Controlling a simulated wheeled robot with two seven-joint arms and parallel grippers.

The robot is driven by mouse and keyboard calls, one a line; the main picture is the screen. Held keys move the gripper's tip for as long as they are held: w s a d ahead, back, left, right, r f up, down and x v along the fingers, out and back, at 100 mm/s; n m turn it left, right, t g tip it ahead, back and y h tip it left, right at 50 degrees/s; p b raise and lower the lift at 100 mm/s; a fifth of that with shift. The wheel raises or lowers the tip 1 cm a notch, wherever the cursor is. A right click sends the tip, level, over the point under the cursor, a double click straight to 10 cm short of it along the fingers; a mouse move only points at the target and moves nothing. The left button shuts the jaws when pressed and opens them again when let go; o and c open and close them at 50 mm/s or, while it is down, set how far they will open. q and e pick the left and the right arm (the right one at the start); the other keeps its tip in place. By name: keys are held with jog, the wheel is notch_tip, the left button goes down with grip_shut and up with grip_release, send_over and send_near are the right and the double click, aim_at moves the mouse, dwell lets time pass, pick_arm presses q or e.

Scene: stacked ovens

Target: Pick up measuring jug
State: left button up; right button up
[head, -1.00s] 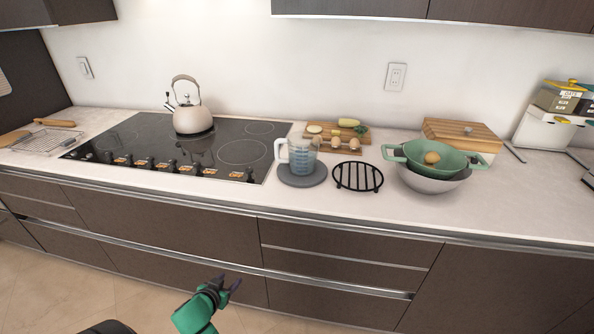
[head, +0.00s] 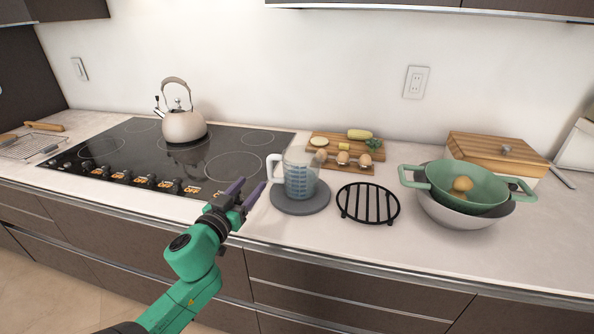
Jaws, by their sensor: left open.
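The measuring jug (head: 300,177) is clear with a bluish lower part and a white handle on its left side. It stands upright on a round grey mat (head: 301,205) on the counter, just right of the cooktop. My left gripper (head: 248,190) is open and empty, with its purple fingers pointing up and to the right. It is left of and nearer than the jug, by the counter's front edge, and apart from the handle. My right gripper is not in view.
A black round trivet (head: 368,204) lies right of the jug. A cutting board (head: 372,151) with food is behind. A green colander (head: 468,184) sits in a grey bowl (head: 466,219) at right. A kettle (head: 184,125) stands on the black cooktop (head: 232,165).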

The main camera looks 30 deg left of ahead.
aim_at(268, 165)
pick_arm(q)
jog(key=p+x, duration=0.1)
jog(key=x, duration=1)
jog(key=shift+w+a+r, duration=0.1)
jog(key=shift+w+a, duration=0.05)
jog(key=shift+w, duration=0.4)
jog(key=shift+s, duration=0.1)
grip_shut()
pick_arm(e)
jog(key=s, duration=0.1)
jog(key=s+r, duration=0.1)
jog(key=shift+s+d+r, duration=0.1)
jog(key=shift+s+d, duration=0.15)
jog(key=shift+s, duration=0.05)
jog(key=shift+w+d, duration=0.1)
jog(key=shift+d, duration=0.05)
